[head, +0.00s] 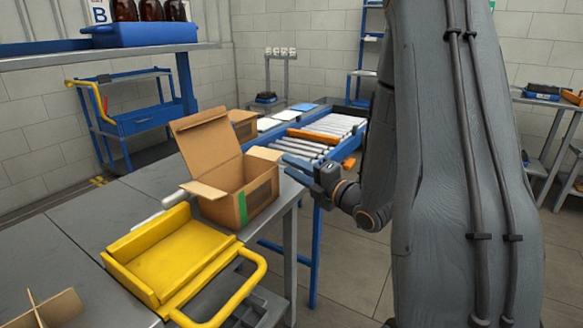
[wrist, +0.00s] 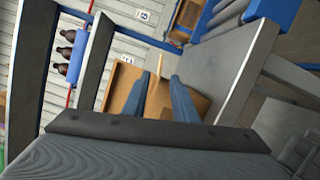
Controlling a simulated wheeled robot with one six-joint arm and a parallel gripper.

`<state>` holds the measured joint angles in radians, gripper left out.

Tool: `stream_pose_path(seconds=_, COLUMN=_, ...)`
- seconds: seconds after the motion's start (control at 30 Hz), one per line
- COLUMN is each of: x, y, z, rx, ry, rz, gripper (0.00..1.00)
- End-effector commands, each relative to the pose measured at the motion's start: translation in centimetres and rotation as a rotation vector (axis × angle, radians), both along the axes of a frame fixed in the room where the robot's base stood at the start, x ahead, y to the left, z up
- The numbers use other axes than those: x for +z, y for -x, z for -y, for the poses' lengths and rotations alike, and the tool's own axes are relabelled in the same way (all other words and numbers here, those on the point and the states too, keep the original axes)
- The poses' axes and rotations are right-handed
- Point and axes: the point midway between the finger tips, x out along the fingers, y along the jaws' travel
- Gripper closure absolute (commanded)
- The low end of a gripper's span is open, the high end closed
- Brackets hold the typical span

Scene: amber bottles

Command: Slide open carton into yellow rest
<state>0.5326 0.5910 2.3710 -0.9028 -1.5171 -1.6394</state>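The open cardboard carton (head: 229,207) stands upright on the grey table, its flaps raised, with a green strip on its near edge. The yellow rest (head: 172,257) is at the table's front left, its low walls around a flat bed; the carton is just behind and right of it, apart from its bed. My gripper (head: 288,168) is at the carton's right side, with its blue fingers pointing left toward it. In the wrist view the two fingers (wrist: 160,76) are apart, with carton cardboard (wrist: 123,88) beyond them. Contact with the carton cannot be told.
A roller conveyor (head: 318,140) with an orange bar lies behind the carton. A second carton (head: 243,125) stands behind it. A white cylinder (head: 174,199) lies left of the carton. A yellow handle (head: 256,284) sticks out at the rest's right. Cardboard dividers (head: 45,308) sit front left.

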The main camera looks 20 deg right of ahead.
Motion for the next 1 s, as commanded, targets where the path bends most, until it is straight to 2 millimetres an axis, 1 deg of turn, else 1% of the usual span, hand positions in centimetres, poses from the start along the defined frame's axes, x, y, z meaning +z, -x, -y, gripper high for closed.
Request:
stream_pose_path(seconds=0.23, x=0.0, y=-0.1, z=0.2, rx=-0.003, ry=-0.001, rz=-0.002, gripper=0.74)
stream_pose_path(seconds=0.37, x=0.1, y=-0.8, z=-0.2, rx=0.0, ry=-0.001, rz=-0.003, gripper=0.74)
stream_pose_path(seconds=0.47, x=0.1, y=-1.9, z=-0.8, rx=0.002, ry=-0.001, rz=-0.003, gripper=0.74)
stream_pose_path(seconds=0.8, x=0.5, y=-7.4, z=-3.1, rx=0.003, ry=-0.002, rz=-0.003, gripper=0.74)
stream_pose_path(seconds=1.0, x=0.6, y=-9.9, z=-4.0, rx=0.001, ry=-0.001, rz=-0.004, gripper=0.74)
